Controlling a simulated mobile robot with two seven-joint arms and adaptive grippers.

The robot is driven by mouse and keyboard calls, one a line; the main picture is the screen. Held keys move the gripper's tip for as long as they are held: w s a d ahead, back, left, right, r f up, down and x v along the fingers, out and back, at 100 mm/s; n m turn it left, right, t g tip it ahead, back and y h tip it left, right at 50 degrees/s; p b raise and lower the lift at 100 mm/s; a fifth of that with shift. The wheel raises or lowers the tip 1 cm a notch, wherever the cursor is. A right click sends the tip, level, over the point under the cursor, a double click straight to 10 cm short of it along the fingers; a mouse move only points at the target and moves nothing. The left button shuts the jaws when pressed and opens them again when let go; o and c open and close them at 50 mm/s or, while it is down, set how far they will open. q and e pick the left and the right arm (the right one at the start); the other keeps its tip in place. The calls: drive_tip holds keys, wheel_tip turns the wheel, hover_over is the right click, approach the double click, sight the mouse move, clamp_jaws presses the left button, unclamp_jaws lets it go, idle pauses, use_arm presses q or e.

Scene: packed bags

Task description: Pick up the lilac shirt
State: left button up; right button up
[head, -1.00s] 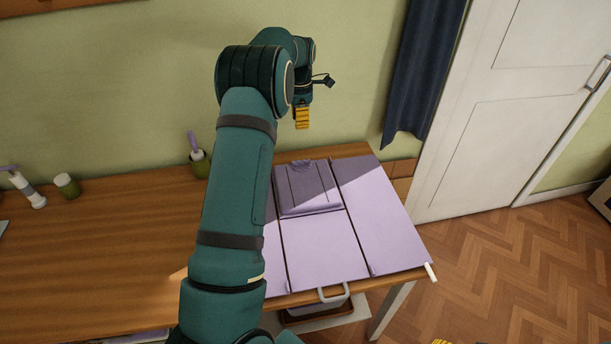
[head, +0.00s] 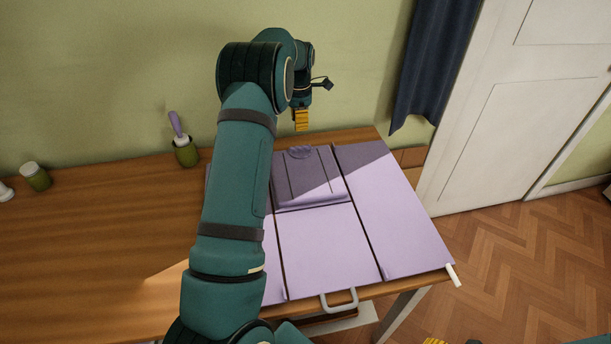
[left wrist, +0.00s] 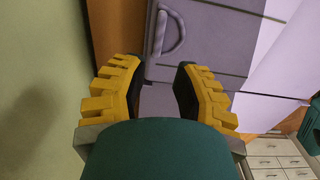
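The lilac shirt (head: 311,183) lies folded in a neat rectangle on the upper middle panel of a lilac folding board (head: 395,215). Its collar is at the wall end, and a shadow covers part of it. In the left wrist view the shirt (left wrist: 215,42) and its rounded collar lie beyond the fingers. My left gripper (head: 302,122) hangs pointing down above the far edge of the board, near the collar. In the left wrist view it (left wrist: 160,78) is open and empty, its fingers apart. A small yellow part of my right gripper (head: 435,341) shows at the bottom edge.
The board lies on a wooden table (head: 110,240) against a green wall. A green pot (head: 186,152) with a lilac-handled tool and a green jar (head: 36,177) stand at the left. A dark curtain (head: 427,70) hangs at the back right. My left arm hides part of the board.

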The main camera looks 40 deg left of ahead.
use_arm(q)
hover_over(300, 146)
wheel_tip(300, 146, down, 4)
drive_tip(key=shift+f+b, duration=0.25)
drive_tip(key=shift+b, duration=0.05)
drive_tip(key=shift+f+b, duration=0.75)
drive_tip(key=shift+f, duration=2.15)
drive_tip(key=shift+r, duration=0.1)
clamp_jaws()
